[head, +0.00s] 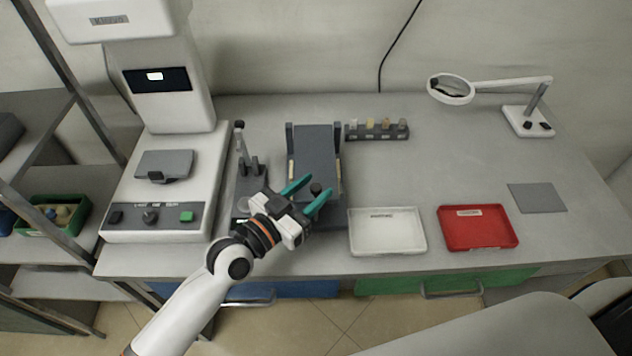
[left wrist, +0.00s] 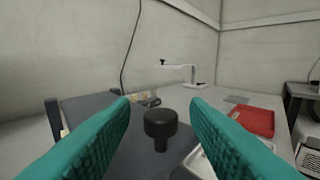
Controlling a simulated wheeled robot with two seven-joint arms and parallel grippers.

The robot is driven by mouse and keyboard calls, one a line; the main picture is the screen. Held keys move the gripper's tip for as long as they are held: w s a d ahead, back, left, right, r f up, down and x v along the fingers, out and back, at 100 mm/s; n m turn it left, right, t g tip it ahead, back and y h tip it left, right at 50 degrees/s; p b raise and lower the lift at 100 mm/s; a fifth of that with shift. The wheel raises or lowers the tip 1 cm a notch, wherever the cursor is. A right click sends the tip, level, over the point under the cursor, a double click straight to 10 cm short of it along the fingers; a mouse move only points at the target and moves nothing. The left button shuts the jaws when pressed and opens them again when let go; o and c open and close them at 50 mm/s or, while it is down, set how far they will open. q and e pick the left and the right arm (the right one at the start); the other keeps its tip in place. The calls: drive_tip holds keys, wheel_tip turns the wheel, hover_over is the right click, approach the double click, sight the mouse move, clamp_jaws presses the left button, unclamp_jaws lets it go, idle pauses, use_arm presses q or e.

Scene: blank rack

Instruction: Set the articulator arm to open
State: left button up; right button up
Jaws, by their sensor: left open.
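The articulator (head: 316,148) is a dark grey device standing left of the middle of the bench. Its flat dark plate also shows in the left wrist view (left wrist: 92,104). A black round knob (left wrist: 160,124) on a short stem stands at its front; in the head view the knob (head: 316,188) lies between my fingertips. My left gripper (head: 310,190) is open, with teal fingers on either side of the knob and apart from it in the left wrist view. My left gripper and wrist hide part of the articulator's front. My right gripper is not in view.
A white machine (head: 165,215) with buttons stands at left. A white tray (head: 388,247) and a red tray (head: 478,243) lie right of the articulator. A small block rack (head: 376,137), magnifier lamp (head: 450,89) and grey mat (head: 537,198) are farther off. A slim stand (head: 241,150) is close at left.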

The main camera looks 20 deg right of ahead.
use_arm(q)
drive_tip(key=shift+w+d, duration=0.35)
drive_tip(key=shift+d, duration=0.3)
clamp_jaws()
drive_tip(key=shift+r, duration=0.1)
